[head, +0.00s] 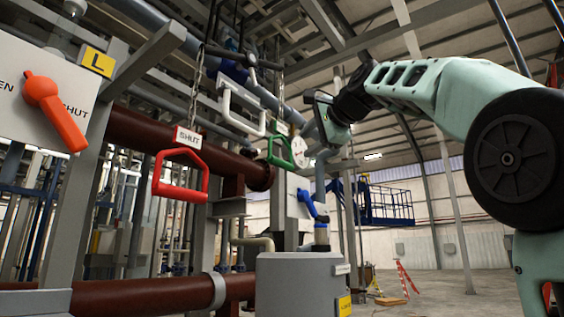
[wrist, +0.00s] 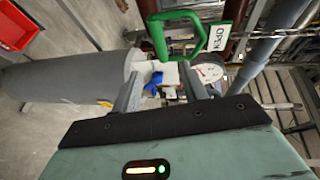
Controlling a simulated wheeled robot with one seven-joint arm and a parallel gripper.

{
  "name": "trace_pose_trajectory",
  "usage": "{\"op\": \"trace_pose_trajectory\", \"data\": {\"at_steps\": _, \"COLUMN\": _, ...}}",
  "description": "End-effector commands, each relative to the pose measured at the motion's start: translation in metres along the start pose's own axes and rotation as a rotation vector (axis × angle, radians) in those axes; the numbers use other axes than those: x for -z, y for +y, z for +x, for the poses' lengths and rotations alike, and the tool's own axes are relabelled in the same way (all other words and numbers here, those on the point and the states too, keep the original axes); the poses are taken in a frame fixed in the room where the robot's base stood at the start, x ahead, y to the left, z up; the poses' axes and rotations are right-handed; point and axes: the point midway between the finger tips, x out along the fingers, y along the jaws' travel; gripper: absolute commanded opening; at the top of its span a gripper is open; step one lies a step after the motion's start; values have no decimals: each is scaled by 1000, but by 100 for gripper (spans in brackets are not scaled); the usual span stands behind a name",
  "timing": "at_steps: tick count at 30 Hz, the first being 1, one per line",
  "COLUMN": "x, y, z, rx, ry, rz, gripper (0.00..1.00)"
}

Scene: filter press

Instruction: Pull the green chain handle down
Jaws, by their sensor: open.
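The green chain handle (head: 281,150) hangs in the middle of the head view, right of the red handle. Its loop also shows at the top of the wrist view (wrist: 158,38), beside a white tag reading OPEN (wrist: 220,38). My gripper (wrist: 160,68) is open, with two grey fingers apart and nothing between them. The handle appears beyond the fingertips and is not between them. I cannot tell the exact gap. In the head view my gripper's dark end (head: 328,118) is just right of the green handle; its fingers are not clear there.
A red handle tagged SHUT (head: 181,182) and a white handle (head: 243,108) hang to the left. A round white gauge (head: 299,152) is close beside the green handle. A grey cylindrical tank (head: 300,285) stands below. Brown pipes (head: 135,137) run at left.

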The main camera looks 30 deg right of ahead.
Motion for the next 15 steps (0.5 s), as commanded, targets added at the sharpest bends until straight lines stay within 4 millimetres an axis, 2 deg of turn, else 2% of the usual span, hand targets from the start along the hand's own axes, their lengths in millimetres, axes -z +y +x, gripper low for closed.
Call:
{"op": "trace_pose_trajectory", "data": {"at_steps": 3, "x": 1, "y": -3, "z": 26, "rx": -5, "ry": -2, "rz": 2, "gripper": 43}}
{"op": "trace_pose_trajectory", "data": {"at_steps": 15, "x": 0, "y": -4, "z": 106, "rx": -3, "ry": -3, "rz": 0, "gripper": 43}}
